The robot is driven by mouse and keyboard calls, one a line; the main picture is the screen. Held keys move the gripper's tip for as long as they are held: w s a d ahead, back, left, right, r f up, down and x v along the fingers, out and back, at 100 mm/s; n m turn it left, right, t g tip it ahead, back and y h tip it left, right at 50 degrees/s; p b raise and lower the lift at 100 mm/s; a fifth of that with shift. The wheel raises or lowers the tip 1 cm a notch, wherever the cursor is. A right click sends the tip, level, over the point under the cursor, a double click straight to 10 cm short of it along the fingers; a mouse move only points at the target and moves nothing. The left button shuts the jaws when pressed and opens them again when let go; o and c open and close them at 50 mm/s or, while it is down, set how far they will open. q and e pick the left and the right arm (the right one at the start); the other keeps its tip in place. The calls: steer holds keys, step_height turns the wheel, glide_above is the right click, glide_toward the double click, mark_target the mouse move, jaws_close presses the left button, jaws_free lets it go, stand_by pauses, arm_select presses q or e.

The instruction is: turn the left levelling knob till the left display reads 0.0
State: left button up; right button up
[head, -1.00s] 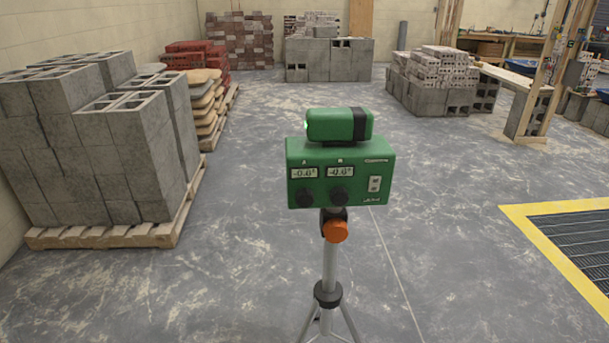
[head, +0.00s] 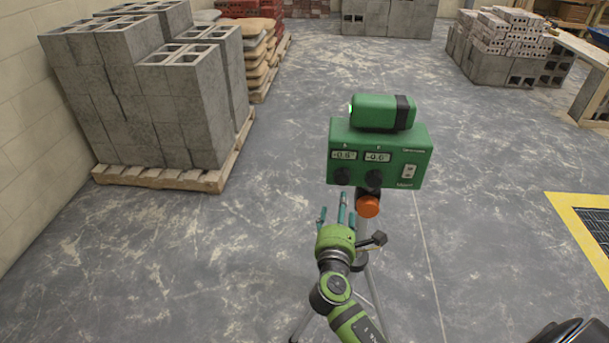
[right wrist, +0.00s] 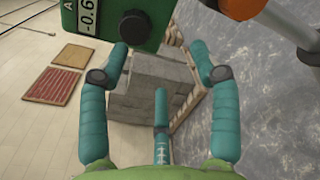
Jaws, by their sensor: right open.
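A green levelling instrument (head: 408,158) stands on a tripod. Its left display (head: 343,155) reads about -0.6, and the right display (head: 377,157) looks much the same. The dark left levelling knob (head: 342,177) sits under the left display, beside the right knob (head: 374,179). My right gripper (head: 337,208) is open and empty, its teal fingers below the left knob and apart from it. In the right wrist view, the left display (right wrist: 88,16) reads -0.6, and the left knob (right wrist: 134,26) is beyond the spread fingers (right wrist: 158,62). My left gripper is not in view.
An orange tripod knob (head: 368,207) is just below the instrument, right of my right gripper. Grey blocks on a pallet (head: 165,180) stand at the left. A yellow-edged floor grate (head: 575,215) lies at the right. The floor between is open.

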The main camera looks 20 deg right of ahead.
mark_target(342, 180)
steer(key=shift+h, duration=0.3)
steer(key=w+d+r, duration=0.1)
steer(key=w+d+r+p, duration=0.1)
steer(key=w, duration=0.1)
steer(key=w+d+r, duration=0.1)
steer(key=w, duration=0.1)
steer(key=shift+w+d, duration=0.2)
steer(key=shift+w, duration=0.05)
steer(key=shift+w+d+p, duration=0.2)
steer(key=shift+w+p, duration=0.1)
steer(key=shift+f, duration=0.1)
steer(key=c, duration=1.1)
